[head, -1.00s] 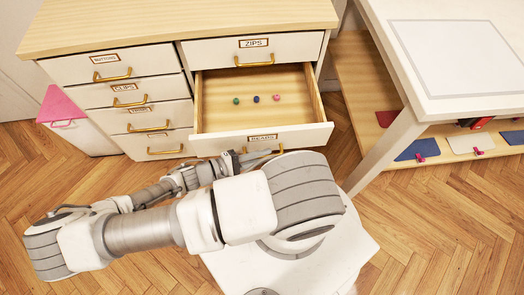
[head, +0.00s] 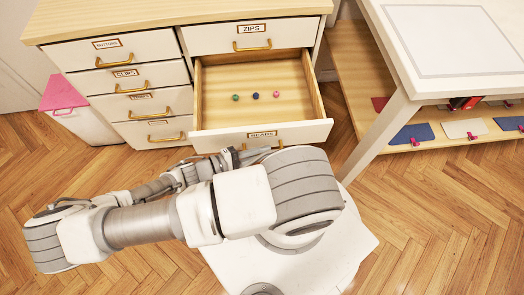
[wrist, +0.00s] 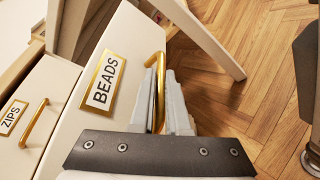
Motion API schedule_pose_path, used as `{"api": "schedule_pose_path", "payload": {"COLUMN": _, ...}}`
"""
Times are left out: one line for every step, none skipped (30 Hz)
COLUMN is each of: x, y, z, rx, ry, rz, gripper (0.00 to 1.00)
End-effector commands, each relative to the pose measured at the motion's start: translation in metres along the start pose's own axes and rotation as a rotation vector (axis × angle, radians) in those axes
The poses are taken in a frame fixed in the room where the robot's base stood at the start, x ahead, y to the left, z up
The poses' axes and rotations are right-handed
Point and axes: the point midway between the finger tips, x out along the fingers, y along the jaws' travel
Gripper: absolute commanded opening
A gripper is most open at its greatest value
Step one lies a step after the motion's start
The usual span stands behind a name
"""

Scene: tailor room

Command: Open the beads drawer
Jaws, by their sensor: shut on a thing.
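The beads drawer (head: 305,133) is pulled out of the cabinet, below the zips drawer (head: 212,38). Three small beads (head: 256,96), green, blue and pink, lie on its wooden floor. In the wrist view the white beads drawer front (wrist: 118,50) carries a gold-framed BEADS label (wrist: 103,80) and a brass handle (wrist: 158,62). My gripper (wrist: 167,82) is shut on that handle, one finger on each side of it. In the head view my arm hides most of the gripper and the handle.
Several shut drawers with brass handles (head: 122,62) fill the cabinet's left side. A white table (head: 400,75) with a low wooden shelf stands at right; its leg is near the drawer. A pink-lidded bin (head: 64,92) stands at left. The wooden floor in front is mostly free.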

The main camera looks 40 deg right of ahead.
Motion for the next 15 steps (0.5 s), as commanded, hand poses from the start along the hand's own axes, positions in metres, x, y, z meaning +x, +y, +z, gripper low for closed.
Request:
{"api": "schedule_pose_path", "payload": {"x": -0.0015, "y": 0.0003, "z": -0.0014, "rx": 0.000, "ry": 0.004, "rz": -0.001, "gripper": 0.00}}
{"api": "schedule_pose_path", "payload": {"x": -0.0015, "y": 0.0003, "z": -0.0014, "rx": 0.000, "ry": 0.004, "rz": -0.001, "gripper": 0.00}}
{"api": "schedule_pose_path", "payload": {"x": -0.0015, "y": 0.0003, "z": -0.0014, "rx": 0.000, "ry": 0.004, "rz": -0.001, "gripper": 0.00}}
{"api": "schedule_pose_path", "payload": {"x": -0.0015, "y": 0.0003, "z": -0.0014, "rx": 0.000, "ry": 0.004, "rz": -0.001, "gripper": 0.00}}
{"api": "schedule_pose_path", "payload": {"x": -0.0015, "y": 0.0003, "z": -0.0014, "rx": 0.000, "ry": 0.004, "rz": -0.001, "gripper": 0.15}}
{"api": "schedule_pose_path", "payload": {"x": -0.0014, "y": 0.0003, "z": -0.0014, "rx": 0.000, "ry": 0.004, "rz": -0.001, "gripper": 0.23}}
{"api": "schedule_pose_path", "payload": {"x": -0.0013, "y": 0.0003, "z": -0.0013, "rx": 0.000, "ry": 0.004, "rz": -0.001, "gripper": 0.28}}
{"api": "schedule_pose_path", "payload": {"x": -0.0012, "y": 0.0002, "z": -0.0011, "rx": 0.000, "ry": 0.004, "rz": -0.001, "gripper": 0.33}}
{"api": "schedule_pose_path", "payload": {"x": -0.0011, "y": 0.0002, "z": -0.0010, "rx": 0.000, "ry": 0.003, "rz": -0.001, "gripper": 0.41}}
{"api": "schedule_pose_path", "payload": {"x": -0.0010, "y": 0.0002, "z": -0.0009, "rx": 0.000, "ry": 0.003, "rz": -0.001, "gripper": 0.43}}
{"api": "schedule_pose_path", "payload": {"x": -0.0009, "y": 0.0002, "z": -0.0008, "rx": 0.000, "ry": 0.003, "rz": 0.000, "gripper": 0.43}}
{"api": "schedule_pose_path", "payload": {"x": -0.0007, "y": 0.0002, "z": -0.0007, "rx": 0.000, "ry": 0.002, "rz": 0.000, "gripper": 0.43}}
{"api": "schedule_pose_path", "payload": {"x": -0.0007, "y": 0.0001, "z": -0.0006, "rx": 0.000, "ry": 0.002, "rz": 0.000, "gripper": 0.43}}
{"api": "schedule_pose_path", "payload": {"x": -0.0006, "y": 0.0001, "z": -0.0006, "rx": 0.000, "ry": 0.002, "rz": 0.000, "gripper": 0.43}}
{"api": "schedule_pose_path", "payload": {"x": -0.0005, "y": 0.0001, "z": -0.0005, "rx": 0.000, "ry": 0.002, "rz": 0.000, "gripper": 0.43}}
